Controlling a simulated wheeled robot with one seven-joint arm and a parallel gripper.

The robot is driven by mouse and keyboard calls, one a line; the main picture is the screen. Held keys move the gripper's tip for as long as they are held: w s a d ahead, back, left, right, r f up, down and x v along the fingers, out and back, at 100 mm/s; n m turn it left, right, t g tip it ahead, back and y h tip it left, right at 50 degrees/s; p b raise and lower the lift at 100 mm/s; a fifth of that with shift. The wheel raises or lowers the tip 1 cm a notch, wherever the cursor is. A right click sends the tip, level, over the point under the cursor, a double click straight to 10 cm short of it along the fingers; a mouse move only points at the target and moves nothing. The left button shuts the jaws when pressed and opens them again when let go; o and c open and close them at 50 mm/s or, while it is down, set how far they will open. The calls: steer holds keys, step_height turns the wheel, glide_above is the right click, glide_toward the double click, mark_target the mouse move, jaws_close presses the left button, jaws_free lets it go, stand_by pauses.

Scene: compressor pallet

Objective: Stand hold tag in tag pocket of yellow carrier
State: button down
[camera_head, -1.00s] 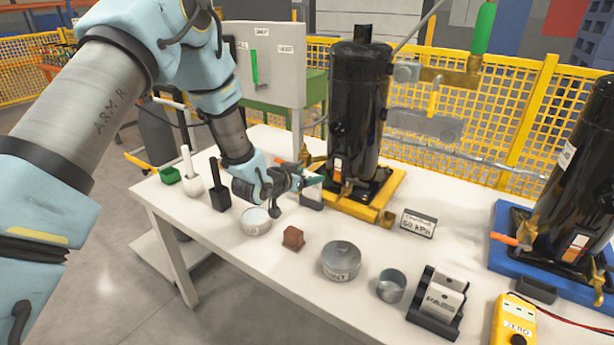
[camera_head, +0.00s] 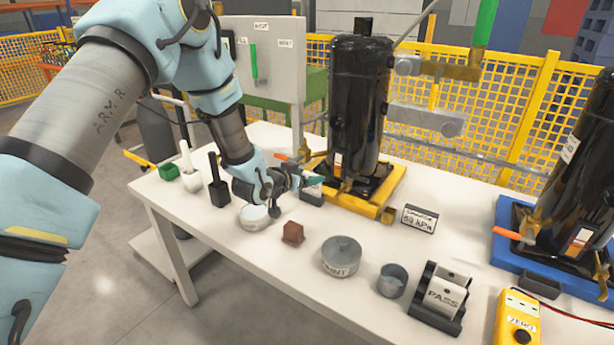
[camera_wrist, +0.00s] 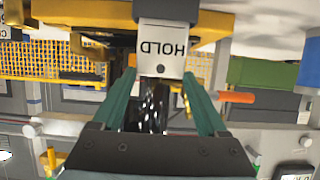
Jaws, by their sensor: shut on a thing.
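The white HOLD tag (camera_wrist: 161,50) is between the green fingertips of my gripper (camera_wrist: 159,76), its lettering upside down in the wrist view. My gripper (camera_head: 313,181) is shut on the tag at the front left of the yellow carrier (camera_head: 362,207). The small dark tag pocket (camera_head: 311,196) sits just below the fingertips in the head view. In the wrist view a dark block (camera_wrist: 168,10), apparently the pocket, meets the tag's far end. How deep the tag sits in it cannot be told. A black compressor (camera_head: 358,100) stands on the carrier.
A blue carrier (camera_head: 505,255) with another compressor is at the right. A pressure sign (camera_head: 420,219), brown block (camera_head: 293,233), lidded tin (camera_head: 341,258), open cup (camera_head: 392,281), PASS tag holder (camera_head: 438,297) and yellow meter (camera_head: 517,318) stand along the table's front.

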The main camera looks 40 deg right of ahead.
steer(key=shift+f, duration=0.3)
jaws_free()
steer(key=shift+c, duration=1)
steer(key=shift+r, duration=0.15)
step_height(320, 180, up, 7)
steer(key=p, duration=0.3)
stand_by(0.7)
